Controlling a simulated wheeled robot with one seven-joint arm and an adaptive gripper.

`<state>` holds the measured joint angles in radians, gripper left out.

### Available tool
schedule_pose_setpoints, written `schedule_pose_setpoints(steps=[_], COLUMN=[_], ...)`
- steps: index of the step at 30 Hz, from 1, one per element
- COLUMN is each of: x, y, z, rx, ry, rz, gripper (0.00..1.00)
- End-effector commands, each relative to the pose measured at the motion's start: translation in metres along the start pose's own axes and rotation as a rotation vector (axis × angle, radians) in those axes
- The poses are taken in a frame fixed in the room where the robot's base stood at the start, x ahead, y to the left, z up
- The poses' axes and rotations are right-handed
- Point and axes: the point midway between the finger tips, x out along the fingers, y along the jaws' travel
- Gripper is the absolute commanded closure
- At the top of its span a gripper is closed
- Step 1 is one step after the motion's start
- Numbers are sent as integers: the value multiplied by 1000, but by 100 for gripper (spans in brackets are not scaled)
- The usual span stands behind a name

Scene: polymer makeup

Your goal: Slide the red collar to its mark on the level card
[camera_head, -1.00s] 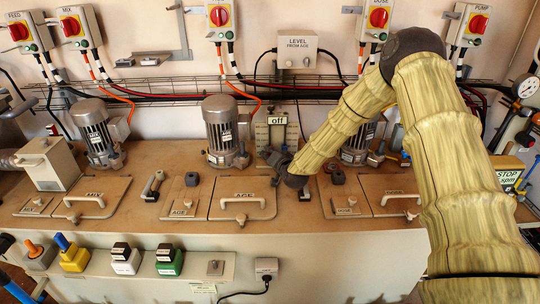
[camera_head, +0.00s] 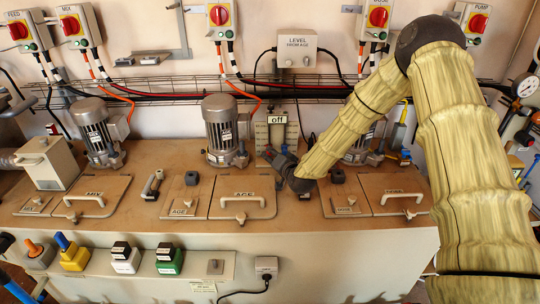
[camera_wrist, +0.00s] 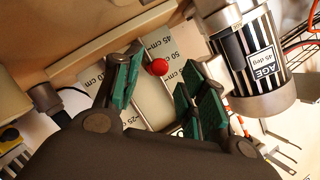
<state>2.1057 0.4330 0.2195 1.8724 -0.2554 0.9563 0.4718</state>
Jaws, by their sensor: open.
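The red collar (camera_wrist: 159,67) shows as a small round red piece in the wrist view, on or in front of a pale strip between my fingers. The level card (camera_wrist: 157,47) is pale with printed centimetre labels, including 45 cm and 50 cm; my fingers hide part of it. My gripper (camera_wrist: 163,77) is open, its green-padded fingers on either side of the collar with gaps visible. The collar cannot be made out there.
A striped AGE motor (camera_wrist: 245,60) stands close to the right of my fingers in the wrist view. It also shows in the head view (camera_head: 220,125). Lids with handles, such as the AGE lid (camera_head: 243,190), cover the bench. A LEVEL box (camera_head: 297,48) hangs above.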

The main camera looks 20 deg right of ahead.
Motion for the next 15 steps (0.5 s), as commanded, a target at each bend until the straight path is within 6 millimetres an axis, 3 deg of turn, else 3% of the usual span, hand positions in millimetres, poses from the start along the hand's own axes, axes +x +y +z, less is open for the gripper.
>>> schedule_pose_setpoints(steps=[6, 15], x=[-40, -69], y=[0, -1], z=[0, 1], rx=[1, -1], ry=[-1, -1], rz=[1, -1], gripper=[58, 58])
